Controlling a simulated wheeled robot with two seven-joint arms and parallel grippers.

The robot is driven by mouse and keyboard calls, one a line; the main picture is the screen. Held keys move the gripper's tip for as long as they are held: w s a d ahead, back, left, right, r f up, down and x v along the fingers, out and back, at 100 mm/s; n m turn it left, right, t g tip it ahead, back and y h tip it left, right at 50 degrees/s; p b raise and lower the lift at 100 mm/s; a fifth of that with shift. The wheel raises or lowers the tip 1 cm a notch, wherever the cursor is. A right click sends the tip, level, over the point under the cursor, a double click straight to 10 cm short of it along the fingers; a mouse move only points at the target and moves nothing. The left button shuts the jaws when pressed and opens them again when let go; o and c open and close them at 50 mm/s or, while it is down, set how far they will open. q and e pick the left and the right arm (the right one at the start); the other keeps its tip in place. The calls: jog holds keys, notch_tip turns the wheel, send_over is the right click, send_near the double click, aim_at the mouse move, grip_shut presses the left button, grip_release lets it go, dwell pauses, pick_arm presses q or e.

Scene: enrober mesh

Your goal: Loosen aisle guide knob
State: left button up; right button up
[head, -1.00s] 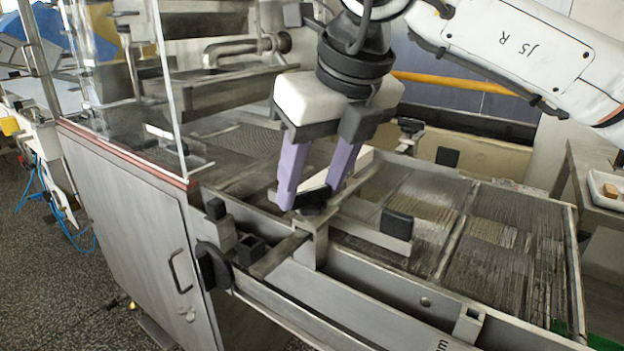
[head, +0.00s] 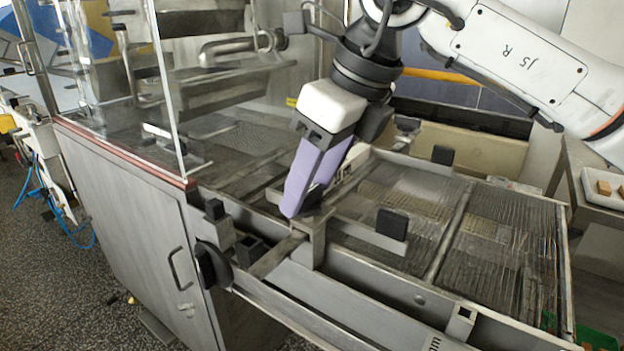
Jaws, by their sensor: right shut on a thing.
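My right gripper (head: 303,194) comes down from above with two purple fingers, seen almost edge-on, one in front of the other. It is shut on the black aisle guide knob (head: 313,201), which sits on top of a metal bracket post on the machine's near side rail. The fingers hide most of the knob; only a dark part shows beside them. The bracket (head: 312,243) stands upright on the rail below the knob. My left gripper is not in view.
The wire mesh belt (head: 500,245) lies to the right, with black-ended guide parts (head: 392,224) above it. A clear guard panel (head: 125,80) stands at left. A black handwheel (head: 213,268) sticks out in front. A white tray (head: 606,192) is at far right.

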jog(key=o, duration=1)
jog(key=shift+o, duration=0.2)
jog(key=v, duration=1)
jog(key=shift+r+p, duration=0.2)
jog(key=shift+p, duration=0.1)
